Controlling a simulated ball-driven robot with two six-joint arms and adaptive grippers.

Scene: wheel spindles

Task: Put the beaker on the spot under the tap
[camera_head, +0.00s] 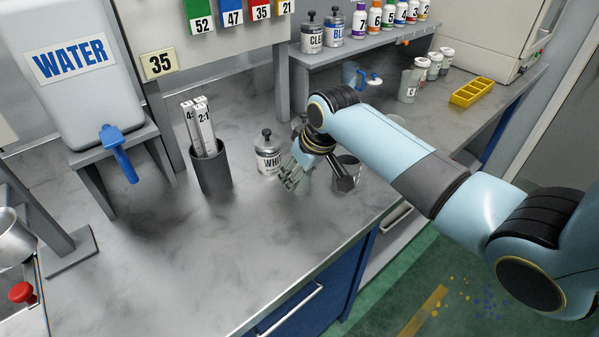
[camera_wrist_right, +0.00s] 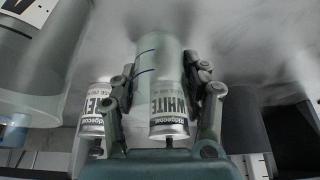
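The beaker (camera_wrist_right: 158,62) is a clear, greenish glass with blue lines. In the right wrist view it stands between the two fingers of my right gripper (camera_wrist_right: 160,78), which look closed against its sides. In the head view my right gripper (camera_head: 297,177) is low over the bench near its front edge, and partly hides the beaker (camera_head: 304,184). The blue tap (camera_head: 118,152) sticks out from the white WATER container (camera_head: 72,70) at the left. The bench below the tap (camera_head: 135,208) is bare; I see no clear mark there. My left gripper is not in view.
A WHITE tin (camera_head: 268,158) stands just left of my right gripper. A dark cup with numbered sticks (camera_head: 211,170) stands between it and the tap. Another clear glass (camera_head: 348,166) is right of the gripper. A grey stand (camera_head: 70,250) is at left. The front middle bench is clear.

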